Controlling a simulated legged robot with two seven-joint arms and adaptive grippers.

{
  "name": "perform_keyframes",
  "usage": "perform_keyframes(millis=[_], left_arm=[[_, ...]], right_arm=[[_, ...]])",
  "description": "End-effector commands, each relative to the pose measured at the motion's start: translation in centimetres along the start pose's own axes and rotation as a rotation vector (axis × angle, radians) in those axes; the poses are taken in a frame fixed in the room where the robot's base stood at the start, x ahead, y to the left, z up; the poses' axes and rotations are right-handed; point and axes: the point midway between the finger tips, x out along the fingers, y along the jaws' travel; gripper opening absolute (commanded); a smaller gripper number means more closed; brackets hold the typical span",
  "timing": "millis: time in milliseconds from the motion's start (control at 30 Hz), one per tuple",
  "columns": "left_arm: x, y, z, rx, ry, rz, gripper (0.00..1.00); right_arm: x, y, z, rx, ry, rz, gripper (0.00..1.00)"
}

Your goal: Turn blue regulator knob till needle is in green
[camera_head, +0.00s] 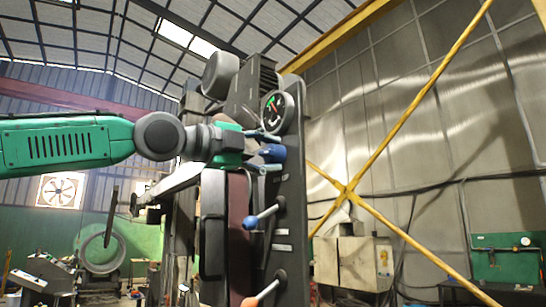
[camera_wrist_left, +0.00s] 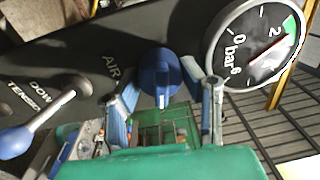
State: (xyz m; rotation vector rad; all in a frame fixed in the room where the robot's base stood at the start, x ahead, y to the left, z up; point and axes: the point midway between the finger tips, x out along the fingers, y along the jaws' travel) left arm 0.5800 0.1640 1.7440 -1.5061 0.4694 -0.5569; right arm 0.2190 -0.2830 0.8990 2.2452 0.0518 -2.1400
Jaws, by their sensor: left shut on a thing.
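The blue regulator knob (camera_wrist_left: 160,74) sits on a dark panel beside the word AIR. My left gripper (camera_wrist_left: 171,98) has one finger on each side of it and is shut on it. In the head view the left gripper (camera_head: 263,151) reaches the panel from the left, around the blue knob (camera_head: 273,153). The round pressure gauge (camera_wrist_left: 258,46) is right of the knob in the wrist view. Its red needle slants toward the upper right, near the green band; its exact reading is hard to tell. The gauge (camera_head: 273,112) is above the knob in the head view. My right gripper is not in view.
A lever with a blue ball (camera_head: 252,222) and one with an orange ball (camera_head: 250,302) stick out of the panel below the knob. A yellow cross brace (camera_head: 346,191) and a pale box (camera_head: 358,262) stand to the right.

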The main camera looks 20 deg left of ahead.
Motion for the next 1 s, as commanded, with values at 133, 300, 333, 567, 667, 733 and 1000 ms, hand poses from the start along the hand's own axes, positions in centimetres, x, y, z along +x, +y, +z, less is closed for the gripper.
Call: perform_keyframes(millis=[133,300,333,567,667,733,1000], left_arm=[[0.20,0.89,-0.02,0.045,0.004,0.018,0.06],[0.21,0.91,0.00,0.073,0.005,0.018,0.06],[0.21,0.91,0.00,0.076,0.005,0.018,0.06],[0.22,0.93,0.00,0.080,0.006,0.018,0.06],[0.22,0.93,0.00,0.079,0.006,0.019,0.06],[0.23,0.94,0.00,0.079,0.006,0.019,0.06],[0.22,0.58,0.07,0.079,0.005,0.011,0.55]], right_arm=[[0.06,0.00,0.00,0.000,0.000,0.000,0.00],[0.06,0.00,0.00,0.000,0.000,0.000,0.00],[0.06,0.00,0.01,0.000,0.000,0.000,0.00],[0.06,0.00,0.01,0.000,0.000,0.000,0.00],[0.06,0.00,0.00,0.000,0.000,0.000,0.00],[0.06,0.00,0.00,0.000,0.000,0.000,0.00],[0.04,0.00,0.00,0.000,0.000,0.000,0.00]])
